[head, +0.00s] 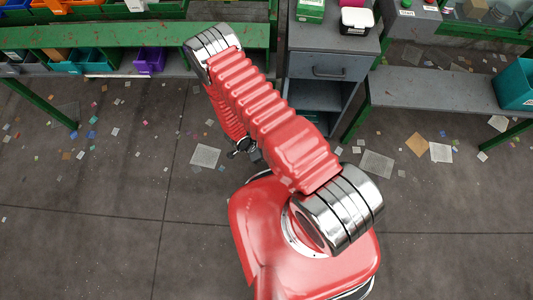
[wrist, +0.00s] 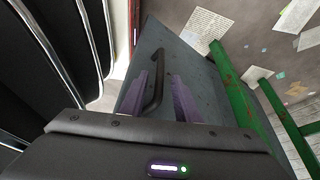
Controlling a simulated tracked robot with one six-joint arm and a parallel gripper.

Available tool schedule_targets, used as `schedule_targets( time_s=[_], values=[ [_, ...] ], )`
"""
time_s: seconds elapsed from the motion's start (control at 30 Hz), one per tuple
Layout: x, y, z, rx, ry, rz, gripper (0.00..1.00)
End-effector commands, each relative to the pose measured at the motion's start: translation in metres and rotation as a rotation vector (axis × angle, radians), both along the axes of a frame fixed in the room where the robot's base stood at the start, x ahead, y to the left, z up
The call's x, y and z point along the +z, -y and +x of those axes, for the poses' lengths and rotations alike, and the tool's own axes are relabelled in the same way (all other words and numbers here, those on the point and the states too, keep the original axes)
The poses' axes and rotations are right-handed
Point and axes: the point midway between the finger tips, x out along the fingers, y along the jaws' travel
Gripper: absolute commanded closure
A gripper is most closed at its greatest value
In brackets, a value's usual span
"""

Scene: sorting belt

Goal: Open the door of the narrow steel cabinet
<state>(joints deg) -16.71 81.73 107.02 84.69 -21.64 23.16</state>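In the wrist view a flat grey steel panel (wrist: 205,95), which looks like a cabinet door, fills the middle and slants away. A dark bar handle (wrist: 159,66) stands on it. My gripper (wrist: 161,75) has two purple fingers, spread apart, pointing at the panel. The handle runs between them, close to the left finger; whether it touches, I cannot tell. In the head view a grey steel cabinet (head: 331,48) stands top centre, with a handled drawer front (head: 328,68) and a dark open space below.
A green bench (head: 120,38) with coloured bins stands at upper left, and a grey bench (head: 440,88) with a teal bin (head: 516,85) at right. A green frame (wrist: 243,95) runs close right of the panel. Scattered papers lie on the otherwise open floor.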

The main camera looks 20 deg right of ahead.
Motion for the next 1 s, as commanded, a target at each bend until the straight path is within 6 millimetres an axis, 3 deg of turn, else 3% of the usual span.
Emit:
schedule_targets(
  time_s=[0.7,1.0],
  values=[
    [0.085,-0.036,0.001,0.000,0.003,0.000,0.71],
    [0.099,-0.041,0.000,0.000,0.002,0.000,0.71]
  ],
)
